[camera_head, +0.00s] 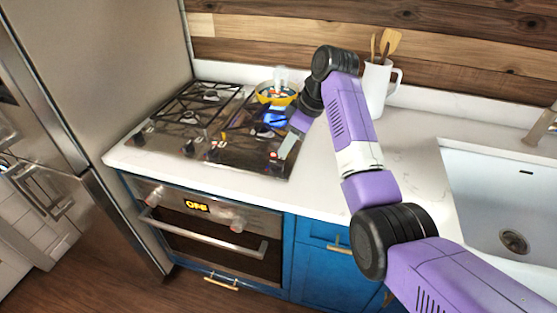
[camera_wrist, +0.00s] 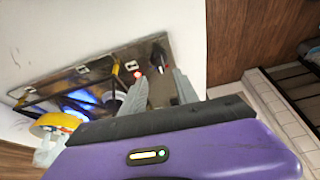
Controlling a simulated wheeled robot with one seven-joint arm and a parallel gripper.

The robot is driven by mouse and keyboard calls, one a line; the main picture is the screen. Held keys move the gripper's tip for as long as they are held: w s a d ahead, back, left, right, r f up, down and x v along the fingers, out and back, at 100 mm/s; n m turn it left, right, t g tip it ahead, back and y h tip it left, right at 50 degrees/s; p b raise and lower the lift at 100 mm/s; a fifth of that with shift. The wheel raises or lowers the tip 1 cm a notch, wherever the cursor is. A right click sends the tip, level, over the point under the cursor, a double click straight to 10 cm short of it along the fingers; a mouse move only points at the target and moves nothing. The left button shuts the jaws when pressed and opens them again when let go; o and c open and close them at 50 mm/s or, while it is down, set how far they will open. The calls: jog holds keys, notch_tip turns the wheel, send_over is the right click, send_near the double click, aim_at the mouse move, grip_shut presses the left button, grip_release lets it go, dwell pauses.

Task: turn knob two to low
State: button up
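The gas cooktop (camera_head: 243,158) has a row of small knobs along its front edge. One knob (camera_head: 188,148) stands left of the middle and another (camera_head: 140,138) at the far left; no knob numbers are readable. My gripper (camera_head: 284,149) is at the cooktop's front right corner, beside a spot with a red light (camera_head: 273,155). In the wrist view my gripper (camera_wrist: 158,80) has its two grey fingers apart with nothing held. A dark knob (camera_wrist: 158,53) shows just beyond the fingertips, and the red light (camera_wrist: 138,73) is by the left finger. Contact cannot be told.
A white utensil jug (camera_head: 378,88) stands behind my arm. The counter (camera_head: 330,190) right of the cooktop is bare. An oven (camera_head: 205,222) sits below.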

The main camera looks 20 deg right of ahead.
aim_at(277, 163)
jog(key=p+x, duration=0.1)
jog(key=x, duration=0.6)
jog(key=shift+a+f, duration=0.1)
jog(key=shift+f, duration=0.1)
grip_shut()
